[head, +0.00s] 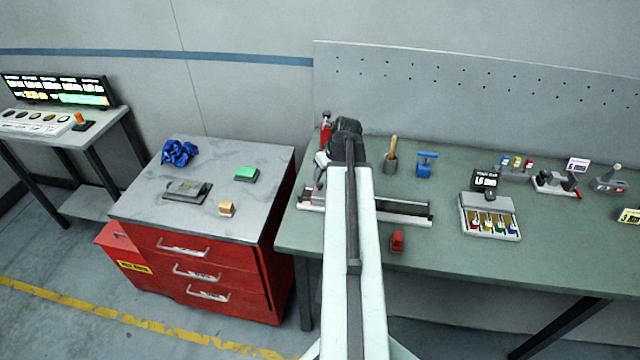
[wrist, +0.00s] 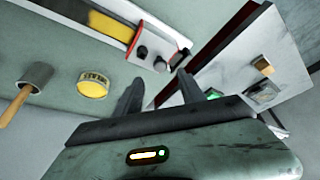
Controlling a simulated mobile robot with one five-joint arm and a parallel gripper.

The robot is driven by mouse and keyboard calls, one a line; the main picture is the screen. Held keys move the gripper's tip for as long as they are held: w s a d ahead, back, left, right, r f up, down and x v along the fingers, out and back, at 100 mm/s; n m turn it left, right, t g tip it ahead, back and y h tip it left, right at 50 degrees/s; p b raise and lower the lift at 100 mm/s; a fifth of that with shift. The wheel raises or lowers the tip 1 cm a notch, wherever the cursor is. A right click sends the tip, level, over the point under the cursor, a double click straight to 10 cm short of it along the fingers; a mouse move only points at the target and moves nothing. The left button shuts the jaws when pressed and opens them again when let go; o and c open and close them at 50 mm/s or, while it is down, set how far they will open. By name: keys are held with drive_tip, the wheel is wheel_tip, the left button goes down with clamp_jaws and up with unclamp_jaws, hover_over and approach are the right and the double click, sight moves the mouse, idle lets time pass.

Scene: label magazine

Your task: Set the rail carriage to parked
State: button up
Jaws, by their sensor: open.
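The rail (head: 400,212) lies along the front part of the green bench, and my arm covers part of it in the head view. In the wrist view the rail (wrist: 60,8) carries a yellow strip. A pale block with dark knobs (wrist: 150,38), which looks like the rail carriage, sits at the rail's end nearest the red cabinet. My gripper (wrist: 160,95) is open and empty, with its fingers pointing toward that end and apart from the block in the picture. Markings for parked are not readable.
A yellow round piece (wrist: 92,84) and a wooden-handled tool in a cup (head: 390,158) stand behind the rail. A blue clamp-like item (head: 427,165) is to their right. The red cabinet (head: 215,265) stands left, across a gap.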

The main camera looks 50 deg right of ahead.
sight(320, 184)
drive_tip(key=b+x, duration=0.5)
drive_tip(key=x, duration=0.2)
drive_tip(key=shift+r, duration=0.1)
drive_tip(key=shift+c, duration=0.4)
clamp_jaws()
drive_tip(key=shift+s+a, duration=0.1)
idle(0.6)
